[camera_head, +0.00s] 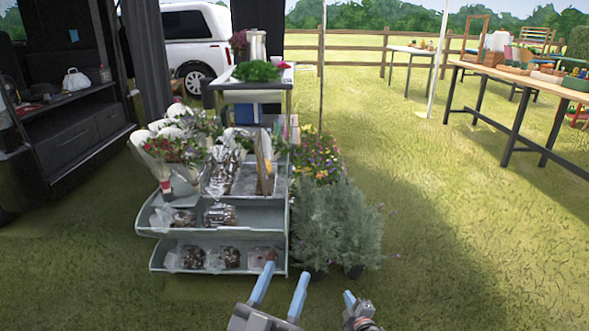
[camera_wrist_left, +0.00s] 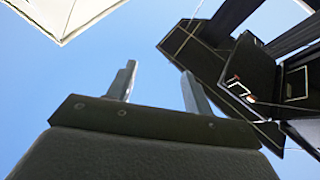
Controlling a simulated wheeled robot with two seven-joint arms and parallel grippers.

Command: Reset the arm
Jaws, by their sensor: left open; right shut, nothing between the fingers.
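My left gripper (camera_head: 284,273) is at the bottom middle of the head view, in front of the tiered stand. Its two light blue fingers are apart with nothing between them. In the left wrist view my left gripper (camera_wrist_left: 158,75) is also open, with blue sky behind its fingers. My right gripper (camera_head: 349,297) is just to its right, low in the head view. Its fingers are together and hold nothing. The rest of both arms is mostly out of view.
A grey tiered stand (camera_head: 147,220) with wrapped bouquets (camera_head: 173,147) and bagged goods (camera_head: 220,214) is just ahead. A bushy green plant (camera_head: 335,222) stands at its right. Open grass (camera_head: 455,235) is on the right, before a long wooden table (camera_head: 513,76).

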